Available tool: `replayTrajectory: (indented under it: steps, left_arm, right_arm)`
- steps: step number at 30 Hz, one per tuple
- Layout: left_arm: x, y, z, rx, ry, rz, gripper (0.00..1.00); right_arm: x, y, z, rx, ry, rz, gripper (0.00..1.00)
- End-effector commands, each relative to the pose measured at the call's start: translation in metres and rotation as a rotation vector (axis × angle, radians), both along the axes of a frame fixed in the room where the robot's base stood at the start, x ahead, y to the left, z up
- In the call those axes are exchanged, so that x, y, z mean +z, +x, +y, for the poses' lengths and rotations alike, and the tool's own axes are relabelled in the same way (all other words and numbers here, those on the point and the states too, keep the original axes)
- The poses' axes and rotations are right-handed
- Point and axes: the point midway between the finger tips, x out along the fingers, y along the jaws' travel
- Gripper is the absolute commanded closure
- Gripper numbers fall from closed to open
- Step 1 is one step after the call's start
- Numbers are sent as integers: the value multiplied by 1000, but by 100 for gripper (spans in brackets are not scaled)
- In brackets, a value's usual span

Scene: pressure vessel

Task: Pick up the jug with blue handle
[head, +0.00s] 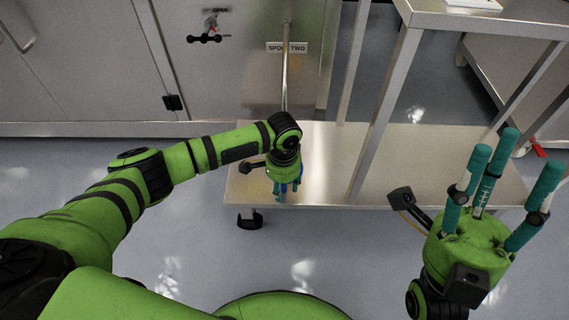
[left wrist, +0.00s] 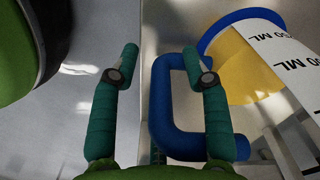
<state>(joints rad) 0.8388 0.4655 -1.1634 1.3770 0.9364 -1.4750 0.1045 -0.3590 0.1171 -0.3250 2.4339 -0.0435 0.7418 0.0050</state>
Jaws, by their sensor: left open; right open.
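The jug with the blue handle is mostly hidden under my left gripper (head: 286,188) in the head view, where only a bit of blue (head: 298,177) shows. In the left wrist view the jug (left wrist: 245,62) has a blue rim, a yellow part and a white face marked in ML. Its blue handle (left wrist: 158,110) has its upright bar between the two teal fingers of my left gripper (left wrist: 162,62). The right finger overlaps the handle's loop; contact cannot be told. My left gripper is open. My right gripper (head: 512,168) is open and empty, fingers pointing up, at the right.
The steel cart's lower shelf (head: 330,150) lies under my left gripper, with upright posts (head: 385,105) to its right and an upper shelf (head: 480,20). Floor at the front left is clear.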

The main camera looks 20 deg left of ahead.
Motion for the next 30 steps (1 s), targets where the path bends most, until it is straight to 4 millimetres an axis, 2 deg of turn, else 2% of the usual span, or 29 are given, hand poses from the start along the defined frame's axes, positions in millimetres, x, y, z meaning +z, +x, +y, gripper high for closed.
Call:
replayTrajectory:
  steps: [3, 4, 7, 8, 19, 23, 26, 30]
  left_arm:
    - [1, 0, 0, 0, 0, 0, 53]
    - [1, 0, 0, 0, 0, 0, 57]
    - [1, 0, 0, 0, 0, 0, 97]
    - [1, 0, 0, 0, 0, 0, 100]
    - [2, 0, 0, 0, 0, -1, 100]
    - [9, 1, 0, 0, -1, -2, 100]
    - [21, 1, 0, 0, -1, -3, 100]
    - [53, 1, 0, 0, -3, -4, 100]
  right_arm:
    - [1, 0, 0, 0, 0, 1, 53]
    - [1, 0, 0, 0, 0, 1, 53]
    - [1, 0, 0, 0, 0, 1, 53]
    - [1, 0, 0, 0, -1, 2, 53]
    - [1, 0, 0, 0, -1, 2, 53]
    - [5, 2, 2, -2, -9, 13, 53]
    - [9, 6, 10, 6, -41, 66, 53]
    - [19, 16, 23, 10, -102, 173, 53]
